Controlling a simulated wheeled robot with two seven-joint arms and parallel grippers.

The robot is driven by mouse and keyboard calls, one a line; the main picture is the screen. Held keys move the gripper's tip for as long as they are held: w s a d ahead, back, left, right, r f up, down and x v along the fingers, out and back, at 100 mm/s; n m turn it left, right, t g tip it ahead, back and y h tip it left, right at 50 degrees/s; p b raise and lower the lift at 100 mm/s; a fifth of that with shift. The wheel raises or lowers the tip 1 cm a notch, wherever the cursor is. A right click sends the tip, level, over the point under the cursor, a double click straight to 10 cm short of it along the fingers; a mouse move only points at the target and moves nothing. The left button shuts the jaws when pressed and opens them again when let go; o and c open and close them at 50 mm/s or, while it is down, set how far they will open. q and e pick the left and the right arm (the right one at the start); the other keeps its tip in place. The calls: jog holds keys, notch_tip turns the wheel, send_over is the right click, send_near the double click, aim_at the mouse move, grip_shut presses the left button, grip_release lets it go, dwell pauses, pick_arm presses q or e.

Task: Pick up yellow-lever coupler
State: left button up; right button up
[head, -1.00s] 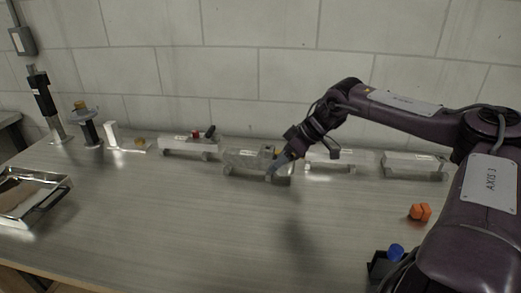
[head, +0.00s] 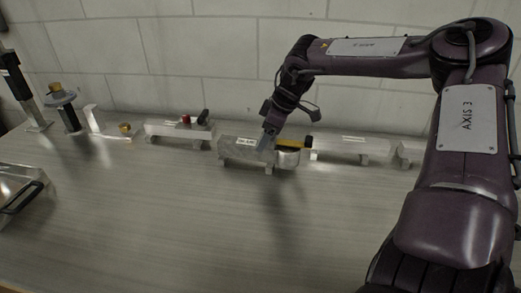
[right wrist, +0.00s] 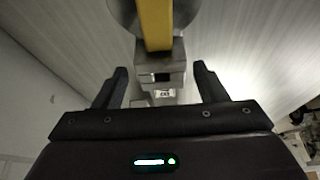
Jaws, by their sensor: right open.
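The yellow-lever coupler (head: 289,156) is at the right end of a grey aluminium trailer (head: 240,152) in the middle of the head view. Its yellow lever with a dark tip points right. In the right wrist view the yellow lever (right wrist: 155,24) runs down from the top edge to a grey metal block (right wrist: 160,69) between the fingers. My right gripper (head: 267,138) is open, its fingers (right wrist: 159,76) apart on either side of that block. In the head view it is at the lever's left end; contact cannot be told. My left gripper is out of view.
Another trailer with red and black parts (head: 178,133) stands to the left, and a further trailer (head: 345,149) to the right. A black post (head: 20,87) and a metal tray (head: 14,187) are at the far left. The front of the table (head: 190,225) is clear.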

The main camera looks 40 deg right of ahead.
aim_at(240, 148)
jog(key=x, duration=0.4)
jog(key=shift+a, duration=0.15)
jog(key=shift+c, duration=0.4)
grip_shut()
